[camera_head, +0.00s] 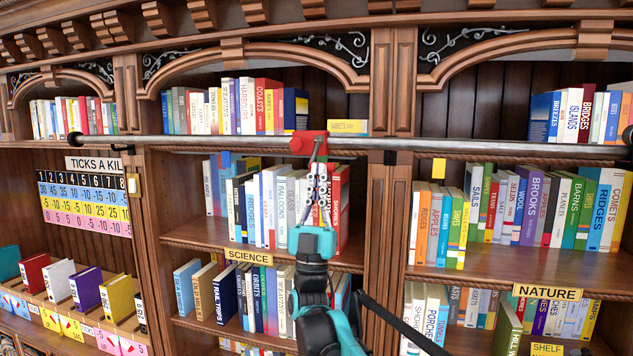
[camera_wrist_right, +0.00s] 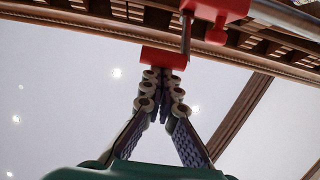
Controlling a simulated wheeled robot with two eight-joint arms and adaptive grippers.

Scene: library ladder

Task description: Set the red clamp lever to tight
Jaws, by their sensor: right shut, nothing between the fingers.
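The red clamp (camera_head: 308,143) sits on the long grey rail (camera_head: 220,143) in front of the bookcase. In the right wrist view the clamp's red block (camera_wrist_right: 216,8) is at the top, and a thin grey rod runs down from it to the red lever grip (camera_wrist_right: 163,58). My right gripper (camera_head: 320,166) is just below the clamp, fingers pointing up. Its closed fingertips (camera_wrist_right: 162,72) are right at the grip's lower edge, with nothing between them. I cannot tell whether they touch it. My left gripper is not in view.
Bookshelves labelled SCIENCE (camera_head: 249,257) and NATURE (camera_head: 547,292) stand behind the rail, full of books. A number chart (camera_head: 84,203) hangs at the left above a row of books in bins. A yellow tag (camera_head: 438,168) is right of the clamp.

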